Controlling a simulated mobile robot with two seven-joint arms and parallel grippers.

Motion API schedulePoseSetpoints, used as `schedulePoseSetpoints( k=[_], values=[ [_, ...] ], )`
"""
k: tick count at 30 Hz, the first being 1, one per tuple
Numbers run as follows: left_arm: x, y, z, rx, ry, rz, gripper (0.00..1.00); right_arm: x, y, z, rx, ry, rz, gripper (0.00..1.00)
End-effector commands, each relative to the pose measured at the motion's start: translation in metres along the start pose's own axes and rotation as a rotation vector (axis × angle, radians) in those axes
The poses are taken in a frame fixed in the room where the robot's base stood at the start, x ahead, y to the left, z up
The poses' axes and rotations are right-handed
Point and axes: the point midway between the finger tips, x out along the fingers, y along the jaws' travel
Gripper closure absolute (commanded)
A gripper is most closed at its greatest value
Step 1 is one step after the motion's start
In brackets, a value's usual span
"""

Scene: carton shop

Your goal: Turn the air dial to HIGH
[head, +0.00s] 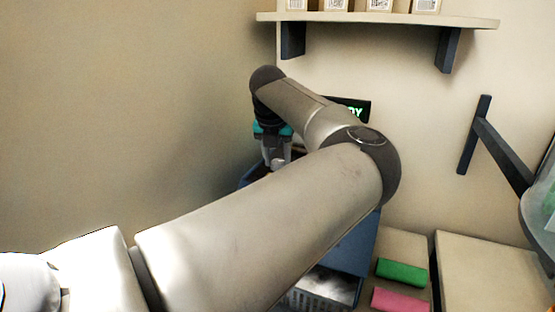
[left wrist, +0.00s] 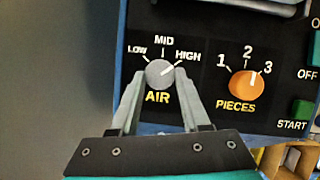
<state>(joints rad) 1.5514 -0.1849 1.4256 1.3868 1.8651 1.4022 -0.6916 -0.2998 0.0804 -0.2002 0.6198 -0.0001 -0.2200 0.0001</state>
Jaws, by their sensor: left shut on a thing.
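The grey air dial (left wrist: 160,73) sits on the black panel in the left wrist view, with LOW, MID and HIGH printed around it. Its pale pointer mark leans to the upper right, toward the word HIGH. My left gripper (left wrist: 161,80) is shut on the dial, one finger on each side. In the head view my left gripper (head: 275,160) reaches down at the blue machine (head: 362,245); the dial itself is hidden there. My right gripper is not in view.
An orange pieces dial (left wrist: 246,84) points near 3, right of the air dial. A green START button (left wrist: 302,110) lies farther right. A dark display (head: 358,108) shows green letters behind my arm. A shelf (head: 380,18) with cartons hangs above. Green (head: 402,272) and pink (head: 400,300) blocks lie lower right.

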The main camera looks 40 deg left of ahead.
Motion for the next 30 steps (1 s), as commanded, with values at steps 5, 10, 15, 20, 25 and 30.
schedulePoseSetpoints(
  k=[5, 10, 15, 20, 25, 30],
  values=[
    [-0.001, 0.000, 0.000, 0.002, -0.001, 0.001, 0.44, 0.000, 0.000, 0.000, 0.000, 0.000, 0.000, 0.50],
    [0.000, 0.000, 0.000, 0.001, 0.000, 0.001, 0.24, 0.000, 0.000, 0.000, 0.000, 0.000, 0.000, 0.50],
    [0.000, 0.000, 0.000, 0.000, 0.000, 0.001, 0.24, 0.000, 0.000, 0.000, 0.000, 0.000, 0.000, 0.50],
    [-0.004, 0.000, 0.000, 0.000, -0.001, 0.001, 0.24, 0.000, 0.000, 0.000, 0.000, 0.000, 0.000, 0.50],
    [-0.028, -0.001, 0.001, -0.001, -0.005, 0.000, 0.24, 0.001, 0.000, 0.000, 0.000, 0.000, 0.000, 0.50],
    [-0.069, -0.001, 0.001, 0.000, -0.006, -0.001, 0.24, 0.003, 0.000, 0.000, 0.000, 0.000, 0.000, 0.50]
  ],
)
